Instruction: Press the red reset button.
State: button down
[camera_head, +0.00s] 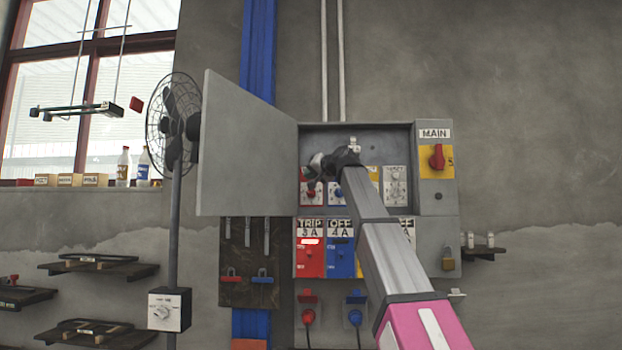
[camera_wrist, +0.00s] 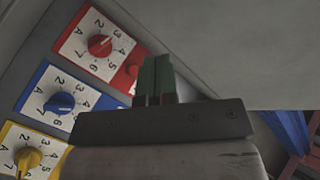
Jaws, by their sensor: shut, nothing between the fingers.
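The electrical cabinet (camera_head: 384,130) on the wall has its grey door swung open to the left. My gripper (camera_head: 317,166) is at the left part of the open cabinet, in front of its upper interior. In the wrist view my gripper (camera_wrist: 155,75) has its dark fingers together with nothing between them. The red dial (camera_wrist: 100,45) points near 3. Below it are a blue dial (camera_wrist: 60,103) and a yellow dial (camera_wrist: 28,158).
The open door (camera_head: 245,145) stands close left of my gripper. A red panel marked TRIP 3A (camera_head: 311,255) is lit below, beside a blue OFF panel (camera_head: 340,258). A red MAIN knob (camera_head: 437,158) is at right. A fan (camera_head: 173,125) stands left of the door.

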jog(key=w, duration=0.8)
jog(key=shift+d, duration=0.15)
dwell(1.9)
jog(key=shift+w, duration=0.35)
jog(key=shift+w, duration=0.55)
dwell(0.8)
jog(key=shift+s, duration=0.95)
jog(key=shift+s, duration=0.1)
jog(key=s, duration=0.4)
jog(key=shift+s, duration=0.4)
